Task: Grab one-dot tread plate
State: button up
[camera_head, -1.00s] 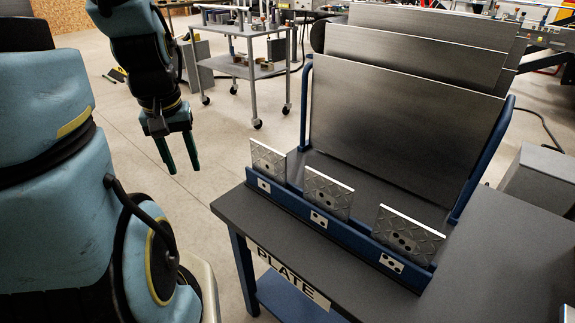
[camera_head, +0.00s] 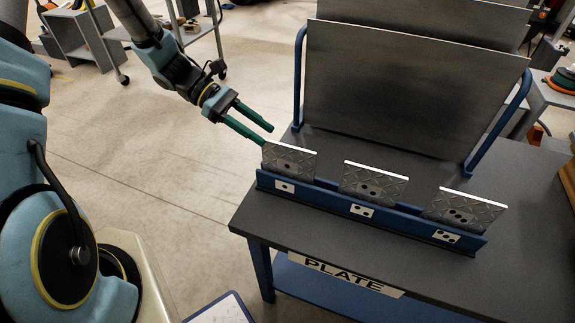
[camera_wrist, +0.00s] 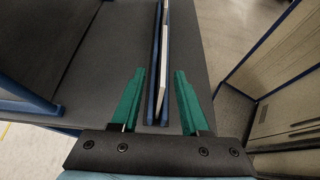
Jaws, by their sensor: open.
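The one-dot tread plate (camera_head: 289,161) is a grey diamond-pattern plate standing upright in the left slot of a blue rack (camera_head: 325,203), above a one-dot label. My gripper (camera_head: 267,136) is open and empty, just behind and left of the plate's upper left corner, fingers pointing right. In the wrist view my gripper (camera_wrist: 159,72) has its green fingers spread either side of the line of the rack (camera_wrist: 149,104). A pale plate edge (camera_wrist: 162,80) shows between them. I cannot tell whether the fingers touch the plate.
A two-dot plate (camera_head: 372,181) and a three-dot plate (camera_head: 464,211) stand further right in the rack. Behind them large grey sheets (camera_head: 400,95) rise in a blue frame (camera_head: 299,75). The dark table (camera_head: 530,215) carries a PLATE sign (camera_head: 345,277).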

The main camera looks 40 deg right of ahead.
aim_at(288, 151)
jog(key=p+x, duration=0.1)
jog(key=x, duration=0.3)
jog(key=p+x, duration=0.1)
jog(key=x, duration=0.2)
jog(key=shift+s+a+r+p, duration=0.2)
jog(key=shift+s+r+p, duration=0.1)
jog(key=shift+s+d+f, duration=0.3)
jog(key=shift+s+f, duration=0.1)
grip_shut()
dwell(0.8)
